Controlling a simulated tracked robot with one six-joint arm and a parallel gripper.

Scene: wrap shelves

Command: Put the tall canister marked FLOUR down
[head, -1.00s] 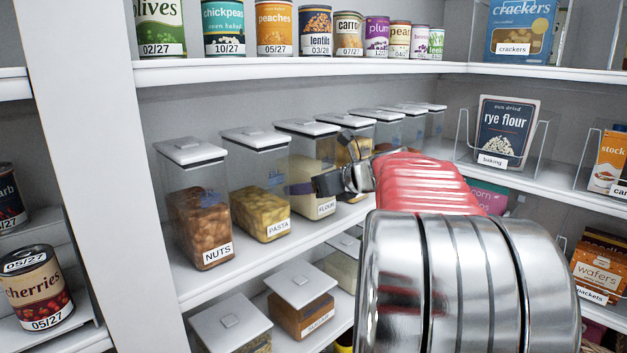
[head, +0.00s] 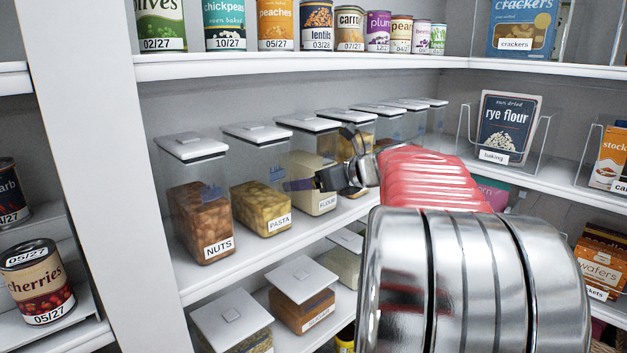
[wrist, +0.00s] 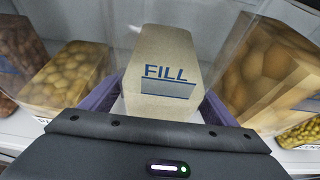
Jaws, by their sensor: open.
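The tall clear FLOUR canister (head: 309,172) with a white lid and pale contents stands upright on the middle shelf, in the row right of PASTA. My gripper (wrist: 158,102) is open, with one purple finger on each side of this canister in the wrist view. The canister (wrist: 165,85) shows its blue FILL mark there and its base appears to be on the shelf. In the head view, my gripper's near finger (head: 298,185) overlaps the canister's front; my arm hides part of the row behind it.
The PASTA canister (head: 258,190) stands close on the left, with NUTS (head: 202,205) beyond it. Another canister (wrist: 268,75) is close on the right. A shelf of cans (head: 306,67) runs above. Lower canisters (head: 300,295) stand below. A rye flour packet (head: 508,128) is at right.

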